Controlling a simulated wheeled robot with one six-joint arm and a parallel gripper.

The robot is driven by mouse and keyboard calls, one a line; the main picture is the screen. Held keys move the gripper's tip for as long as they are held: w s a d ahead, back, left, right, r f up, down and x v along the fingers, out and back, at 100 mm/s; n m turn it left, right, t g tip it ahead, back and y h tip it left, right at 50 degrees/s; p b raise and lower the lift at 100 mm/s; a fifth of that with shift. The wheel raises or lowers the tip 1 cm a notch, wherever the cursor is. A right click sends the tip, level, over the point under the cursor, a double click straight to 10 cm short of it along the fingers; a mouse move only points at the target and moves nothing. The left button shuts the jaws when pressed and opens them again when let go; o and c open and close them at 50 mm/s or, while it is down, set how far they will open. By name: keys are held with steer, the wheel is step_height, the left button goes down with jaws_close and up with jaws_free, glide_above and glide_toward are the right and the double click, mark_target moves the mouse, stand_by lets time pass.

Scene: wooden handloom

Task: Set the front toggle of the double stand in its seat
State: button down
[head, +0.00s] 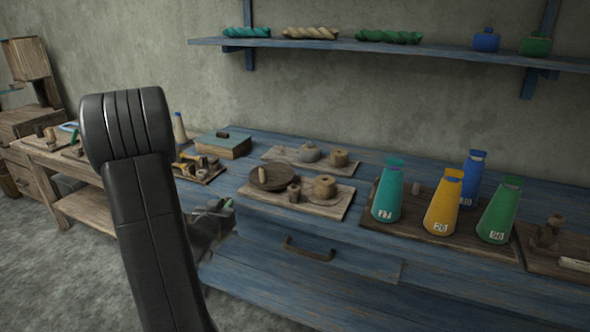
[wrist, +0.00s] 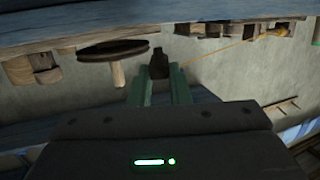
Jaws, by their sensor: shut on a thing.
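My gripper (wrist: 160,88) has two green fingers closed on a small dark piece (wrist: 158,63) with a narrow neck, which may be the toggle. It is held clear of the bench in the wrist view. In the head view my gripper (head: 222,205) is small and partly dark, in front of the bench's left part, and the held piece is hard to make out. I cannot pick out the double stand or its seat with certainty. A board with dark and yellow parts (head: 200,170) lies just beyond my gripper, partly hidden by my arm.
A board with a dish and spools (head: 340,208) lies right of my gripper; the dish (wrist: 113,50) shows inverted in the wrist view. Several coloured cones (head: 442,205) stand farther right. A teal-topped box (head: 223,145) is behind. A shelf (head: 420,48) hangs above.

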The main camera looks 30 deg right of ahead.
steer(key=s+d+r+m+g+h, duration=0.2)
steer(key=d+r, duration=0.2)
steer(key=d, duration=0.6)
steer(key=s+d+r+m+g+h, duration=0.15)
steer(key=d+r, duration=0.35)
steer(key=d, duration=0.5)
steer(key=shift+t, duration=0.25)
steer(key=shift+s+a+f+b, duration=0.15)
steer(key=shift+f+b, duration=0.4)
steer(key=shift+f, duration=0.3)
steer(key=shift+s+a+f+b, duration=0.15)
steer(key=shift+f+b, duration=0.4)
steer(key=shift+f, duration=0.3)
steer(key=shift+s+f+b, duration=0.15)
steer(key=shift+f+b, duration=0.4)
steer(key=shift+f, duration=0.3)
steer(key=c, duration=1.3)
jaws_free()
steer(key=p+v, duration=0.1)
steer(key=v, duration=1.2)
steer(key=shift+s+a, duration=0.25)
steer(key=shift+a, duration=0.1)
